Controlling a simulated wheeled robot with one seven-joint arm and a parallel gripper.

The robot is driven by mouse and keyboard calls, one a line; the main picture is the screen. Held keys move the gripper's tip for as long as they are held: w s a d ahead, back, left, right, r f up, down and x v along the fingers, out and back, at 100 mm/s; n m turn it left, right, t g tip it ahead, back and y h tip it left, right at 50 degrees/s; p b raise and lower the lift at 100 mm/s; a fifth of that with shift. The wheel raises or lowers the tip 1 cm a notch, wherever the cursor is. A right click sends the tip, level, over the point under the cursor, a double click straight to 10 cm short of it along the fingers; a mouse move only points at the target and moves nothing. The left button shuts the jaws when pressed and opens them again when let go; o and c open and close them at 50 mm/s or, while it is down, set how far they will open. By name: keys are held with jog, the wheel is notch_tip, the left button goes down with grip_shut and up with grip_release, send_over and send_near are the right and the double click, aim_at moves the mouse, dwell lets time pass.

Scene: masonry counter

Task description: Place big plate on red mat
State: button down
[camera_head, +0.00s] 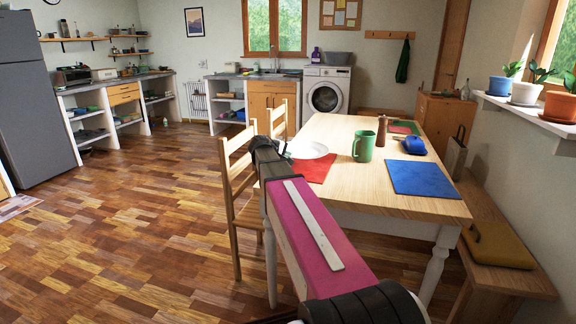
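A white plate (308,149) is at the left side of the wooden table, over the far part of the red mat (314,172). The near part of the mat shows bare. I cannot tell whether the plate rests on the mat or is held slightly above it. My gripper (286,152) is at the plate's left edge, at the end of my arm. The fingers are small and mostly hidden by my wrist, so their opening and any grip on the rim do not show clearly.
On the table (370,198) stand a green mug (364,147) just right of the plate, a brown pepper mill (381,130), a blue item (413,145) and a blue mat (424,178). A wooden chair (238,195) stands left, close to my arm.

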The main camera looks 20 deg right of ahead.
jog(key=shift+s+d+f, duration=0.15)
jog(key=shift+d+f, duration=0.1)
jog(key=shift+d, duration=0.1)
jog(key=shift+f, duration=2)
jog(key=c, duration=1.6)
grip_release()
jog(key=v, duration=1.2)
